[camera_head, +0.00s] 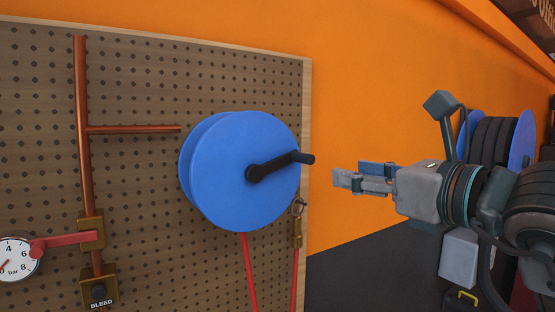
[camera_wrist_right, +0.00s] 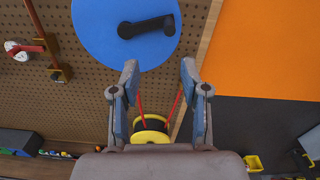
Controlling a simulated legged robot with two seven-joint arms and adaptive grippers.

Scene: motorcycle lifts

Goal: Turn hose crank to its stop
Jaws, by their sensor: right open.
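The blue hose reel (camera_head: 225,190) is mounted on the pegboard in the middle of the head view. Its black crank (camera_head: 268,166) runs from the reel's centre to the upper right, with a handle knob (camera_head: 305,158) at its end near the reel's right rim. In the right wrist view the crank (camera_wrist_right: 145,27) shows at the top on the reel (camera_wrist_right: 100,40). My right gripper (camera_head: 350,178) is to the right of the knob, open and empty, apart from the crank. Its two fingers show spread in the right wrist view (camera_wrist_right: 159,75). My left gripper is not in view.
The pegboard (camera_head: 140,65) carries copper pipes (camera_head: 82,130), a red lever (camera_head: 65,243) and a pressure gauge (camera_head: 15,260) on the left. Red hoses (camera_head: 249,270) hang below the reel. A yellow-flanged spool (camera_wrist_right: 150,137) shows lower in the wrist view. An orange wall (camera_head: 390,90) stands behind.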

